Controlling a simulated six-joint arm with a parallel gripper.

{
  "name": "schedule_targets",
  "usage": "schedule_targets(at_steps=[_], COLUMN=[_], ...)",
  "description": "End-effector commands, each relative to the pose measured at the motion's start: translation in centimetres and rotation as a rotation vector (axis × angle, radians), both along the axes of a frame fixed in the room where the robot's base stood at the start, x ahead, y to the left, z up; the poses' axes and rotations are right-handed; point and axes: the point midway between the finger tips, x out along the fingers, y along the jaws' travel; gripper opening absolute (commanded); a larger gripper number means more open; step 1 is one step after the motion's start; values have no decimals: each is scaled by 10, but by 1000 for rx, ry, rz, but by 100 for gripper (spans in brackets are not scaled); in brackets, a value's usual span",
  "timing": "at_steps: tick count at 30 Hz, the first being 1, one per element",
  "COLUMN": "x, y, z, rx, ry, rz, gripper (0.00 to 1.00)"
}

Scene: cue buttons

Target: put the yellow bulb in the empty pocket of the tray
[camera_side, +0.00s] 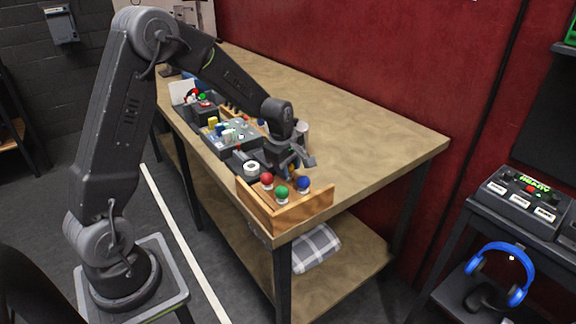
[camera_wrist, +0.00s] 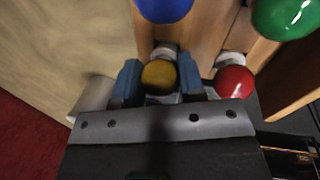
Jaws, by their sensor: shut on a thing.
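The yellow bulb (camera_wrist: 159,77) is between the two blue fingers of my gripper (camera_wrist: 159,80), which is shut on it. Its pale base shows just beyond it, over the wooden tray. In the side view my gripper (camera_side: 298,160) is low at the back of the tray (camera_side: 300,213), and it mostly hides the yellow bulb. The tray holds a red bulb (camera_side: 267,179), a green bulb (camera_side: 281,191) and a blue bulb (camera_side: 303,183). In the wrist view the red bulb (camera_wrist: 234,82) is right beside the right finger. I cannot tell whether the yellow bulb's base is inside the pocket.
A white roll (camera_side: 251,168) and a grey panel with coloured parts (camera_side: 230,136) stand left of the tray on the bench. A pale cylinder (camera_side: 302,131) stands behind my gripper. The bench top (camera_side: 370,140) is clear to the right.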

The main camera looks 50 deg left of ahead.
Motion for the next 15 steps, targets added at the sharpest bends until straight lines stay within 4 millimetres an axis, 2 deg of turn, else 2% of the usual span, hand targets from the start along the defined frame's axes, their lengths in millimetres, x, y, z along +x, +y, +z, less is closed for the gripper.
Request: schedule_targets(at_steps=[15], x=[0], y=[0], z=[-7], rx=[0], ry=[-1], rz=[0], gripper=[14])
